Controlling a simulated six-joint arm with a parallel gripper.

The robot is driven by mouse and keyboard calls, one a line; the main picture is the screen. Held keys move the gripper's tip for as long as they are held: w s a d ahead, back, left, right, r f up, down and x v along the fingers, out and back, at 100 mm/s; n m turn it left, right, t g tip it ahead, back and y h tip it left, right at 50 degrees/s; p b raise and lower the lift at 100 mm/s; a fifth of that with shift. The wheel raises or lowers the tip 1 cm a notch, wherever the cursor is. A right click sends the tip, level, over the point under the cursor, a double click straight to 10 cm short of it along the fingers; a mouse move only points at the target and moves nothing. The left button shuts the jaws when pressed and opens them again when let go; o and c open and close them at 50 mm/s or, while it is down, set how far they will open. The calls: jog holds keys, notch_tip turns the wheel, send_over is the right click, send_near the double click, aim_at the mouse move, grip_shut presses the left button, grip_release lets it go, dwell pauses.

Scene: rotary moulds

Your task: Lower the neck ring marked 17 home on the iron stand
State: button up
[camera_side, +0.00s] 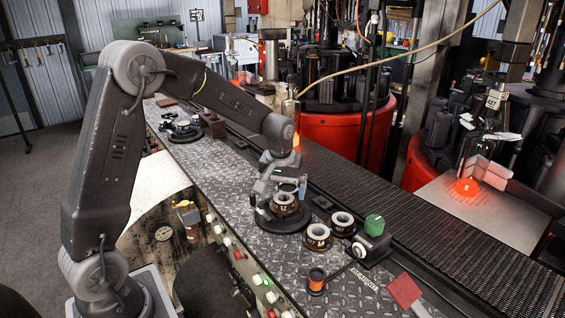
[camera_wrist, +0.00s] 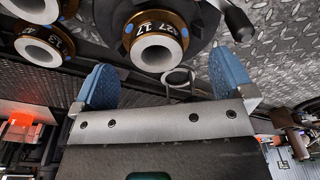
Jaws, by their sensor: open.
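The neck ring marked 17 (camera_side: 285,207) is a bronze ring with a pale top. It sits upright on the round dark iron stand (camera_side: 266,224). In the wrist view, the ring (camera_wrist: 155,45) shows white figures that read like 17, and the dark stand (camera_wrist: 203,42) surrounds it. My gripper (camera_side: 284,187) is just above and behind the ring in the side view. In the wrist view, my gripper (camera_wrist: 164,85) has its two blue fingers wide apart with nothing between them. The ring lies beyond the fingertips. The ring's underside is hidden, so I cannot tell how deep it sits.
Two similar rings, one front (camera_side: 317,237) and one behind (camera_side: 342,222), stand right of the stand on the tread-plate bench. A black box with a green knob (camera_side: 374,226) is beside them. A dark conveyor (camera_side: 420,226) runs behind. A glowing bottle base (camera_side: 466,187) is far right.

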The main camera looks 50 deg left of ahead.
notch_tip(320, 180, up, 11)
jog(key=d, duration=0.1)
jog(key=shift+s, duration=0.4)
notch_tip(320, 180, up, 7)
send_over(282, 209)
jog(key=shift+w+a, duration=0.3)
jog(key=shift+a, duration=0.1)
dwell(0.4)
jog(key=s+d+f+m+t, duration=0.1)
jog(key=s+d+m, duration=0.1)
jog(key=s, duration=0.5)
jog(key=s+d+f+m+t, duration=0.2)
jog(key=s+d+m, duration=0.1)
jog(key=s+d, duration=0.2)
jog(key=s+d+f+m+t+h, duration=0.1)
jog(key=s+d+f+m, duration=0.1)
jog(key=s, duration=0.8)
jog(key=shift+d+f+m+t, duration=0.15)
jog(key=shift+d+m+t, duration=0.15)
jog(key=shift+d+m, duration=0.35)
